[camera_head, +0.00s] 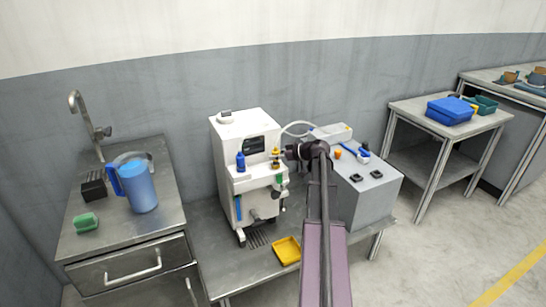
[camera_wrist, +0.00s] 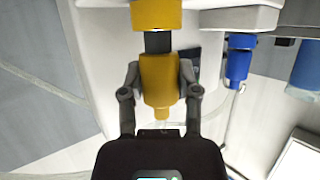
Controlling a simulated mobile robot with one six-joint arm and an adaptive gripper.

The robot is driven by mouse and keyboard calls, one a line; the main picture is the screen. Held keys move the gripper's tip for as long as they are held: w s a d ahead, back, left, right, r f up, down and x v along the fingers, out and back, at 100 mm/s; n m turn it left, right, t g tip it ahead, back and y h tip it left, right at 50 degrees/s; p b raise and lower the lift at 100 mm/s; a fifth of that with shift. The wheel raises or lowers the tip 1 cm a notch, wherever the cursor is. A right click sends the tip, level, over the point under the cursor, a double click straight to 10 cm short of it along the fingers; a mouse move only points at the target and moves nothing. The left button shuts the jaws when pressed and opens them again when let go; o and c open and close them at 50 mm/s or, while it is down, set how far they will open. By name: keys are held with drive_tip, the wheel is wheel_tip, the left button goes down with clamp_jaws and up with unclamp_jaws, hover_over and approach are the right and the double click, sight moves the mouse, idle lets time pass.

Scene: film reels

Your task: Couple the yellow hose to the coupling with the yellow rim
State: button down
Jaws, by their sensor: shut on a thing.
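My gripper (camera_wrist: 161,82) is shut on the yellow hose's end (camera_wrist: 160,76), a yellow sleeve held between both fingers. A dark stub shows between this sleeve and a yellow cylindrical part (camera_wrist: 156,13) at the top edge of the wrist view, which looks like the coupling with the yellow rim. The three line up in the wrist view; I cannot tell how far they are joined. In the head view my gripper (camera_head: 287,153) is at the front of the white machine (camera_head: 229,133), beside a small yellow part (camera_head: 276,153). The rest of the hose is mostly hidden.
A blue connector (camera_wrist: 238,62) hangs right of my gripper in the wrist view. A yellow tray (camera_head: 287,251) lies on the steel table, below the machine. A grey box (camera_head: 378,196) stands right of my arm. A blue jug (camera_head: 140,190) is on the left counter.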

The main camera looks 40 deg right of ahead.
drive_tip(key=shift+f+b, duration=0.55)
drive_tip(key=shift+b, duration=0.05)
idle(0.3)
drive_tip(key=c, duration=0.6)
unclamp_jaws()
drive_tip(key=shift+s, duration=0.1)
drive_tip(key=p+v, duration=0.4)
drive_tip(key=v, duration=0.7)
idle(0.6)
drive_tip(key=shift+s, duration=0.1)
idle(0.8)
